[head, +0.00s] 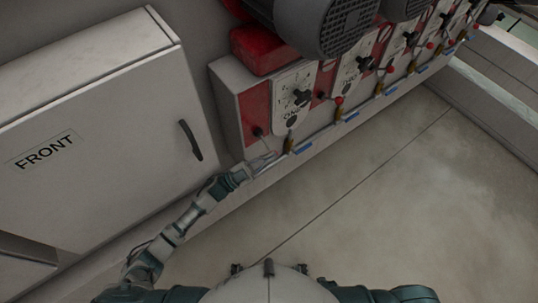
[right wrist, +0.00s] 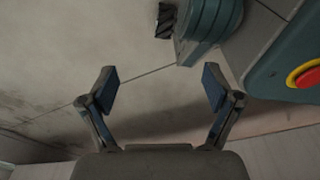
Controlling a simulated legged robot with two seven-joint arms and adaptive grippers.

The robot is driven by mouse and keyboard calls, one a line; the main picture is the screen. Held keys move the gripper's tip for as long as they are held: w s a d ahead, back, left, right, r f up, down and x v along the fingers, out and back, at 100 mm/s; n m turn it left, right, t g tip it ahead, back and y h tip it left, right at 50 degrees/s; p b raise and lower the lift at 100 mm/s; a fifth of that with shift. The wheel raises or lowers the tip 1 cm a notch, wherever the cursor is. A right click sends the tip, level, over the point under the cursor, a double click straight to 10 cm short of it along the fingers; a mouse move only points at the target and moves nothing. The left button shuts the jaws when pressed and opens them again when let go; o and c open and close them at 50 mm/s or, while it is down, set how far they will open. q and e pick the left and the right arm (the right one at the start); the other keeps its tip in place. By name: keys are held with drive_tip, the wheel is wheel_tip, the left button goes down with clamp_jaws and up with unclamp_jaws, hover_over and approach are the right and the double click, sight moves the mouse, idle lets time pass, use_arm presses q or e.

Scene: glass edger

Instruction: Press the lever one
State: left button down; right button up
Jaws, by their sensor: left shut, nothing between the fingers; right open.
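The machine panel marked ONE (head: 292,98) carries a black rotary knob (head: 301,97). Another red-balled lever (head: 339,100) stands just right of the ONE panel. My right gripper (right wrist: 160,85) is open and empty above bare floor in the right wrist view; it is not visible in the head view.
A white cabinet marked FRONT (head: 85,130) with a dark handle (head: 190,140) stands left of the panel. Grey motors (head: 325,22) overhang the panel. Several similar levers and brass fittings continue to the upper right. The floor (head: 350,200) in front is clear.

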use_arm(q)
wheel_tip(320, 180, down, 2)
drive_tip(key=shift+w+a+f+m+g+b, duration=0.15)
drive_tip(key=shift+f+m+g+b, duration=0.1)
drive_tip(key=shift+m+g+b, duration=0.7)
use_arm(e)
drive_tip(key=w+r, duration=0.1)
drive_tip(key=w, duration=0.1)
drive_tip(key=w+r, duration=0.1)
drive_tip(key=shift+w+a+r, duration=0.25)
drive_tip(key=shift+a+r, duration=0.05)
drive_tip(key=shift+r, duration=0.05)
use_arm(q)
drive_tip(key=shift+t+p, duration=0.25)
drive_tip(key=shift+p, duration=0.05)
use_arm(e)
drive_tip(key=shift+r, duration=0.15)
